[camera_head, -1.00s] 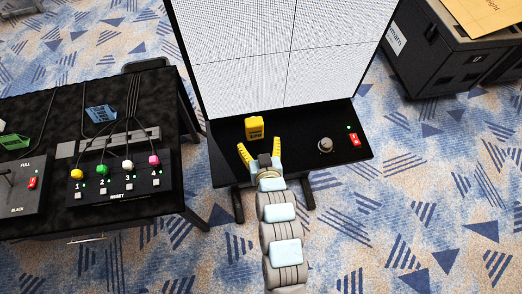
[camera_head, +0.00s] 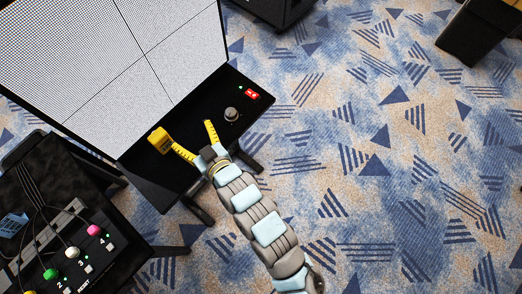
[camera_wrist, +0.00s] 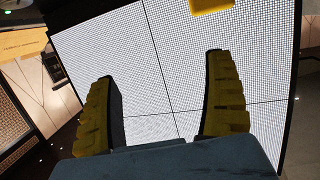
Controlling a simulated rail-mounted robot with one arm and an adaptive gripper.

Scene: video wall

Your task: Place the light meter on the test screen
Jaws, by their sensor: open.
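The light meter appears to be the small yellow box (camera_head: 160,140) with a dark label, standing on the black shelf below the screen. The test screen (camera_head: 150,60) is a large white dotted panel split by dark seams. My gripper (camera_head: 191,134) is open and empty over the shelf. In the head view the box is at the tip of its left finger; I cannot tell if they touch. In the wrist view the open gripper (camera_wrist: 163,68) faces the screen (camera_wrist: 180,30). A yellow thing (camera_wrist: 210,5), probably the box, is cut off at the top edge, beyond the fingertips.
A grey knob (camera_head: 231,114) and a red switch (camera_head: 252,95) are on the shelf's right part. A black table (camera_head: 60,175) with cables and coloured buttons stands at left. Dark cases stand at the back and upper right. The carpet at right is clear.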

